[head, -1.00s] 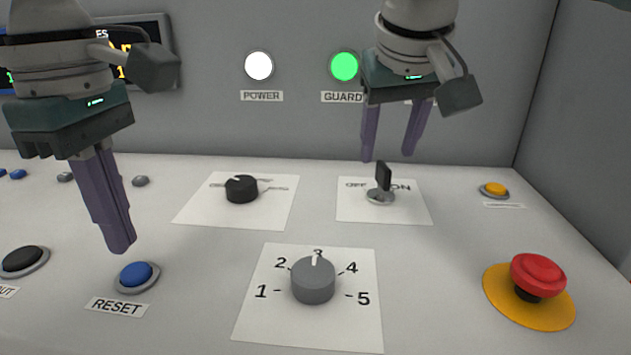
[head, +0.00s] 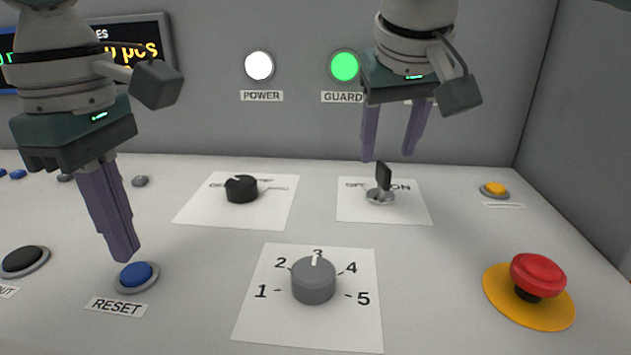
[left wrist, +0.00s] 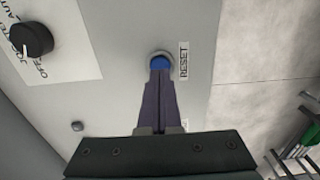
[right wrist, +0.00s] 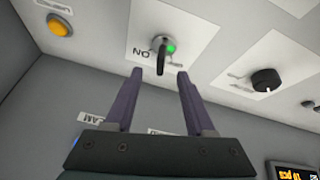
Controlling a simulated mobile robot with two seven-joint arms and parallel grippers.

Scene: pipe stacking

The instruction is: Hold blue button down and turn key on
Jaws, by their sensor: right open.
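The blue button (head: 136,276) sits on the sloped panel above its RESET label and also shows in the left wrist view (left wrist: 160,62). My left gripper (head: 124,254) has its purple fingers closed together, with the tips right by the button; I cannot tell whether they touch it. The key (head: 383,177) stands in its round lock on a white OFF/ON plate (head: 415,208). In the right wrist view the key (right wrist: 162,60) lies ahead, between the lines of the fingers. My right gripper (head: 389,157) is open and empty just behind and above the key.
A grey numbered dial (head: 313,281) stands in the front middle, a black selector (head: 241,189) behind it. A red emergency button (head: 537,275) is at front right, a yellow button (head: 494,189) behind it. A black button (head: 23,261) is left of the blue one.

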